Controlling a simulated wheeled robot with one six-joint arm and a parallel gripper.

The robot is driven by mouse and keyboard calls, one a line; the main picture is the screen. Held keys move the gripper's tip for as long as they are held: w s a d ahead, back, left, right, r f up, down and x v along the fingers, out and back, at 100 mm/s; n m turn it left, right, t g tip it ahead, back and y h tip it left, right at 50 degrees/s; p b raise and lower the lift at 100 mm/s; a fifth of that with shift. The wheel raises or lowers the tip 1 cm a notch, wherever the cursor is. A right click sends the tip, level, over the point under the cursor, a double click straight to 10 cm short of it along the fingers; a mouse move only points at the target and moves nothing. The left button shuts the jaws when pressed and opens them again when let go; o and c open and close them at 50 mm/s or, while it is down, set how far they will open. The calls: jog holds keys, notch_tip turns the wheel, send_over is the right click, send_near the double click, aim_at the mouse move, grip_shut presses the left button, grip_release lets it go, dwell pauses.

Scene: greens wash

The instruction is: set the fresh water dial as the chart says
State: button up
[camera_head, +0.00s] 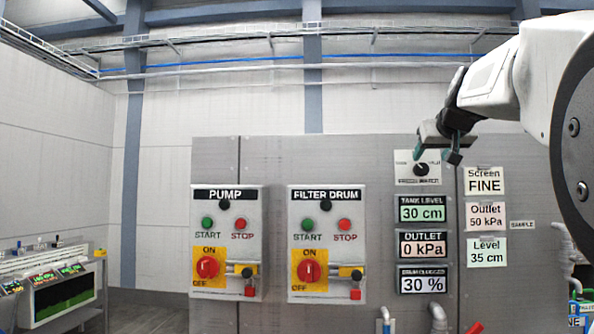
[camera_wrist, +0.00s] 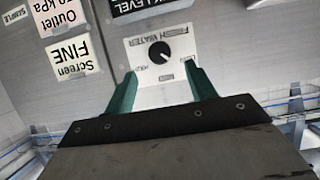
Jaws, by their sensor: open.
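The fresh water dial is a round black knob (camera_head: 421,169) on a white plate (camera_head: 402,180) on the grey panel. In the wrist view the knob (camera_wrist: 160,53) appears upside down, with a pale mark that seems to point to the lower right. My gripper (camera_head: 437,154) is open and empty in front of the plate. In the wrist view its green fingers (camera_wrist: 161,77) stand either side below the knob, apart from it.
Below the dial, displays read tank level 30 cm (camera_head: 422,209), outlet 0 kPa (camera_head: 423,244) and drum clogged 30 % (camera_head: 423,280). The pump box (camera_head: 227,280) and filter drum box (camera_head: 325,194) stick out to the left. Pipes (camera_head: 438,318) stand at the bottom.

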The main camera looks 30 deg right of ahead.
aim_at(423, 168)
jog(key=x, duration=0.7)
jog(key=shift+w+d, duration=0.15)
jog(key=shift+w, duration=0.05)
jog(key=c, duration=1)
